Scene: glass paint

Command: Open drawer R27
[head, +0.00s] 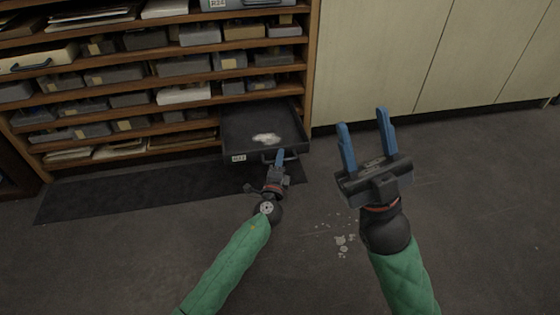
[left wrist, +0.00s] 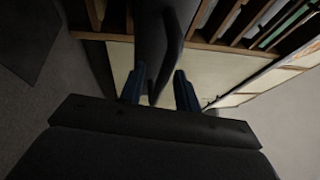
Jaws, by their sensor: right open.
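A dark, shallow drawer (head: 235,135) is pulled well out of the low part of the wooden cabinet. A pale patch of something (head: 266,138) lies in it. Its front has a small white label (head: 238,158), too small to read surely, and a dark handle (head: 291,156). My left gripper (head: 280,157) is at this handle. In the left wrist view, a dark curved piece (left wrist: 157,45) passes between its blue fingers (left wrist: 160,90), which are only part-way apart. My right gripper (head: 366,130) is open and empty, raised to the right of the drawer.
The wooden shelving (head: 307,75) holds several rows of grey boxes. Pale cupboard doors (head: 385,50) stand to its right. A dark mat (head: 110,190) lies before the shelves. White flakes (head: 341,240) are scattered on the grey floor, which is otherwise clear at the right.

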